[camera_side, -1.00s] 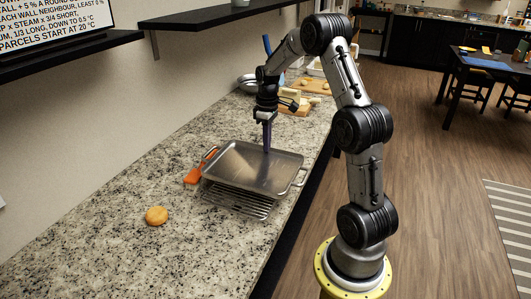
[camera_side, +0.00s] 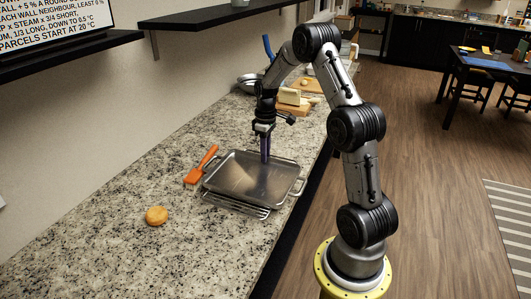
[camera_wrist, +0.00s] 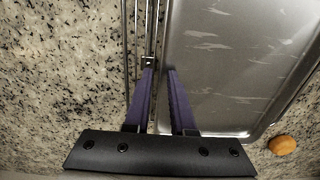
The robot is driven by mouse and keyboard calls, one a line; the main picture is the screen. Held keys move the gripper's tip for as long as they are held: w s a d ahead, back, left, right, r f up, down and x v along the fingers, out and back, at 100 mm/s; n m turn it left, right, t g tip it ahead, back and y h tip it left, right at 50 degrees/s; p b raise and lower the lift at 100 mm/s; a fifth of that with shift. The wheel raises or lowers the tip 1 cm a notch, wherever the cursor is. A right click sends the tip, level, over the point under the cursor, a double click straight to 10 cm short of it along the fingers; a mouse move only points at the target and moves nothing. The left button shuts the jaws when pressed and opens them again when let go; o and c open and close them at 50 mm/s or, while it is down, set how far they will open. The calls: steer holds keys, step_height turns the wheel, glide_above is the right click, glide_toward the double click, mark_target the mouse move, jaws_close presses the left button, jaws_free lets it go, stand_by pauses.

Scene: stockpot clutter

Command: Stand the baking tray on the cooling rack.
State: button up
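The grey metal baking tray (camera_side: 245,180) lies almost level over the wire cooling rack (camera_side: 236,207), overlapping most of it. The rack's front wires show below the tray's near edge. I cannot tell whether the tray touches the rack all along. My gripper (camera_side: 265,160) points down at the tray's far edge. The tray (camera_wrist: 225,60) fills the right of that view, with rack wires (camera_wrist: 127,50) left of the fingers.
A round bun (camera_side: 156,215) sits on the counter (camera_side: 120,245) at front left. A board with a pale block (camera_side: 289,97) and a metal bowl (camera_side: 249,83) stand behind. The front counter is mostly clear.

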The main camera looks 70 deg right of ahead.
steer(key=shift+o, duration=0.3)
step_height(320, 180, up, 12)
steer(key=s+a+r+t+h, duration=0.1)
steer(key=a+r, duration=0.6)
steer(key=a, duration=0.4)
steer(key=s+a+t, duration=0.4)
steer(key=s+a, duration=1.2)
steer(key=a, duration=0.3)
steer(key=shift+s+f+t+y, duration=0.3)
steer(key=shift+y, duration=0.1)
